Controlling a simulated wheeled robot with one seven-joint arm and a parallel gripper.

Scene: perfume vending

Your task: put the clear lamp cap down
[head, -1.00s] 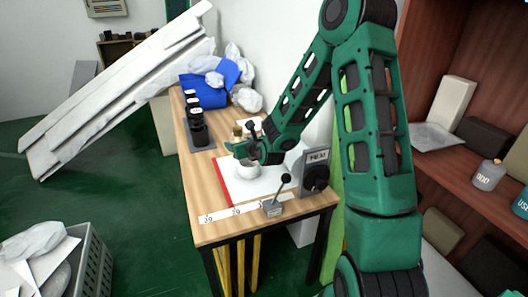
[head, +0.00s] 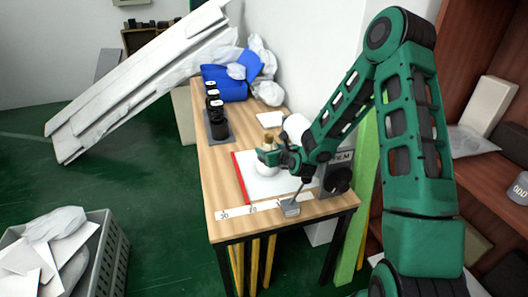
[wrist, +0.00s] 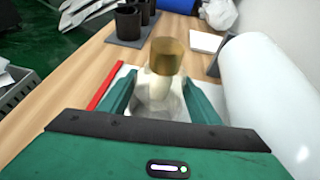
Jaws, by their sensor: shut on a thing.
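The clear lamp cap is a see-through shape (wrist: 158,100) between the two green fingers of my gripper (wrist: 160,82) in the wrist view. My gripper is shut on it, above a white sheet. A brass cylinder with a pale stem (wrist: 166,56) shows just beyond the fingertips; I cannot tell whether it touches the cap. In the head view my gripper (head: 270,156) is over the sheet (head: 262,188), with a pale rounded shape under it. The cap's lower edge is hidden, so I cannot tell whether it touches the sheet.
A large white roll (wrist: 268,95) lies close on the right. A red strip (head: 240,178) edges the sheet on the left. A small lever box (head: 291,208) and a grey FILM device (head: 336,172) stand near the front right. Black cups (head: 217,118) stand on a dark mat farther back.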

